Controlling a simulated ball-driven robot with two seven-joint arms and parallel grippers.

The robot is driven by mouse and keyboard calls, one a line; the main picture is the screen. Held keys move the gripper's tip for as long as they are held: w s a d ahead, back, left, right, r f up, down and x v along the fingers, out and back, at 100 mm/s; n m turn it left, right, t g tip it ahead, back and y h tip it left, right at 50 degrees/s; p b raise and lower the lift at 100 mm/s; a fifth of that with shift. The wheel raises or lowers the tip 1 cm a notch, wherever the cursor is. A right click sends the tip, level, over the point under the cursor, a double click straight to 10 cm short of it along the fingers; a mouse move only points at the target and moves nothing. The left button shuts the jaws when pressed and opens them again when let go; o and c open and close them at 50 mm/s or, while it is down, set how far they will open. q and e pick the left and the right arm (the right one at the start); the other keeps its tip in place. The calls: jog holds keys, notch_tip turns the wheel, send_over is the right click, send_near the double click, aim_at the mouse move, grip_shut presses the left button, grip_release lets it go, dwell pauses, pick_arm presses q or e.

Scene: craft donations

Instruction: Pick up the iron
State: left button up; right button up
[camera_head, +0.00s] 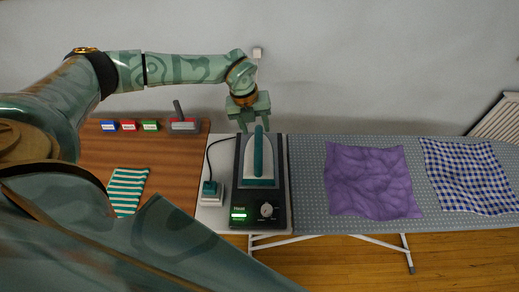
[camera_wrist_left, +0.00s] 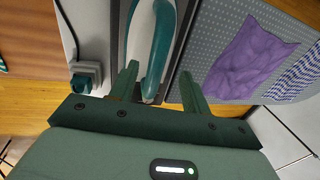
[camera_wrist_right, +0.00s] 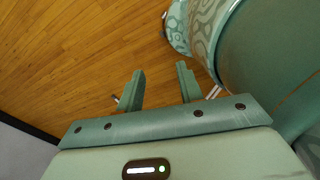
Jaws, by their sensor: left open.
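The iron (camera_head: 249,172), with a pale soleplate and a teal handle, rests on a dark station with a dial and a green-lit display (camera_head: 240,215). My left gripper (camera_head: 256,122) is open at the far end of the iron. In the left wrist view, the iron's handle (camera_wrist_left: 160,45) runs in toward the space between the spread fingers (camera_wrist_left: 160,84); whether they touch it I cannot tell. My right gripper (camera_wrist_right: 161,85) is open and empty over the wooden floor in the right wrist view. It does not show in the head view.
A grey ironing board (camera_head: 307,170) holds a purple cloth (camera_head: 372,182) and a blue checked cloth (camera_head: 468,177). A brown table (camera_head: 95,160) at left carries a striped cloth (camera_head: 127,192) and several small coloured labels. A plug with a cord (camera_head: 211,190) sits beside the station.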

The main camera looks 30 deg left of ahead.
aim_at(258, 138)
pick_arm(q)
jog(key=shift+w+d+f, duration=0.15)
jog(key=shift+f, duration=1.15)
jog(key=f, duration=0.2)
jog(key=d+f, duration=0.1)
jog(key=f, duration=0.1)
jog(key=shift+f, duration=0.2)
jog(key=shift+a, duration=0.1)
grip_shut()
jog(key=shift+r, duration=0.1)
pick_arm(e)
jog(key=shift+w+a+r, duration=0.1)
jog(key=shift+w+a, duration=0.1)
jog(key=shift+w, duration=0.6)
